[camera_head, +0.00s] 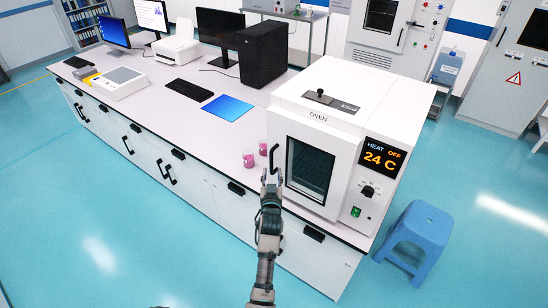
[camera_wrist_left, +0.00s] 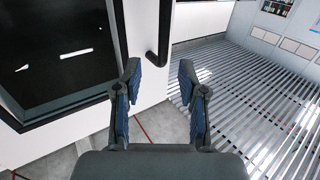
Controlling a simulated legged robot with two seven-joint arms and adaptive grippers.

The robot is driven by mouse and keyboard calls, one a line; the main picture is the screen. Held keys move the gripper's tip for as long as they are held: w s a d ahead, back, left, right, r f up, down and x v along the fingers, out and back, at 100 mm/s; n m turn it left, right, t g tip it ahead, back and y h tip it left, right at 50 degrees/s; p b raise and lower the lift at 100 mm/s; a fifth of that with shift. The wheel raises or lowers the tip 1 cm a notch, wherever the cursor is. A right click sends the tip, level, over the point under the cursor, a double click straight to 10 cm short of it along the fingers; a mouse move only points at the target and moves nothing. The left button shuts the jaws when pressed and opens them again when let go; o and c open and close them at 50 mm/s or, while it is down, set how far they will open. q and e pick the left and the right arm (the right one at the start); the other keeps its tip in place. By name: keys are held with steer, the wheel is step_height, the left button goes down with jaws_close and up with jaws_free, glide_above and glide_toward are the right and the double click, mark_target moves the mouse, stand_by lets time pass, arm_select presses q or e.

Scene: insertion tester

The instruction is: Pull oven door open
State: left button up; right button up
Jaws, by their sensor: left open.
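The white oven (camera_head: 339,120) stands on the right end of the lab bench. Its door (camera_head: 312,165) has a dark window and looks shut. The black door handle (camera_head: 274,158) is on the door's left edge. My left gripper (camera_head: 270,178) is just below the handle in the head view, in front of the door. In the left wrist view my left gripper (camera_wrist_left: 160,75) is open with nothing between its fingers. The handle (camera_wrist_left: 158,35) shows there just beyond the fingertips, and the door window (camera_wrist_left: 65,50) fills the left. My right gripper is not in view.
Two beakers with pink liquid (camera_head: 249,160) stand on the bench close left of the handle. A blue stool (camera_head: 413,240) stands on the floor at the right. The bench (camera_head: 190,128) also carries a black computer tower (camera_head: 263,55). The floor in front is clear.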

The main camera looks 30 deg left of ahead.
mark_target(271, 160)
arm_select(q)
steer(key=x, duration=0.9)
steer(key=shift+s+a+f, duration=0.15)
steer(key=shift+a+f, duration=0.05)
steer(key=shift+a, duration=0.15)
steer(key=shift+d+r, duration=0.1)
steer(key=shift+d, duration=0.1)
steer(key=shift+c, duration=0.4)
steer(key=shift+d, duration=0.1)
jaws_close()
steer(key=shift+s, duration=0.1)
